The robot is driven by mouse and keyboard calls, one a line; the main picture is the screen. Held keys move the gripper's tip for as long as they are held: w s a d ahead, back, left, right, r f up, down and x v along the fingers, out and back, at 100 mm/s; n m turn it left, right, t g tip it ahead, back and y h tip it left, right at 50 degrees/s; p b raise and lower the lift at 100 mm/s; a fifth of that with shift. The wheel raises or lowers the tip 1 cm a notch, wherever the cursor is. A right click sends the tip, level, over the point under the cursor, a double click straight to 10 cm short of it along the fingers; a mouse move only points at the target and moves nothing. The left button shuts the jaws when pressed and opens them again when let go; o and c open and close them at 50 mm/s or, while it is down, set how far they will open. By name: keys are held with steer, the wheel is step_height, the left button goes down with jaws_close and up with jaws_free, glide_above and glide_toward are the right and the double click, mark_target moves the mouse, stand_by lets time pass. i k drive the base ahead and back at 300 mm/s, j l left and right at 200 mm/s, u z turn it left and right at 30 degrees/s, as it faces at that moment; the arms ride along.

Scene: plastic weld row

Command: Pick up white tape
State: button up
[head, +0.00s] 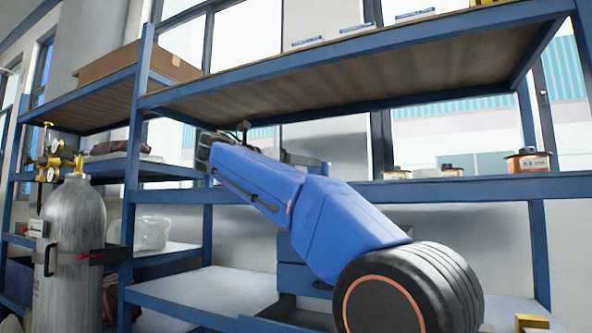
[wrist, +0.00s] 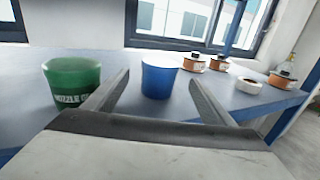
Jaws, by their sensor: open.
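The white tape (wrist: 250,86) is a short white roll with a dark centre. It lies on the shelf (wrist: 215,93) at the right in the wrist view, near the shelf's edge. I cannot make it out clearly in the head view. My gripper (wrist: 159,78) is open and empty, with one finger on each side of a blue cup (wrist: 160,80) in the picture. I cannot tell how far the cup is beyond the fingertips. The tape is right of my right finger and apart from it.
A green tub (wrist: 72,82) stands left of my left finger. Orange-brown jars with dark lids (wrist: 194,63) stand near the tape, one (wrist: 283,76) at its right. A clear bottle (wrist: 289,63) stands behind. An upper shelf (head: 350,70) hangs over my arm. A gas cylinder (head: 72,235) stands left.

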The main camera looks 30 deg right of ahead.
mark_target(423, 173)
steer(key=k+j, duration=0.1)
steer(key=j, duration=0.4)
steer(key=k+j, duration=0.1)
steer(key=j, duration=0.85)
steer(key=k, duration=0.05)
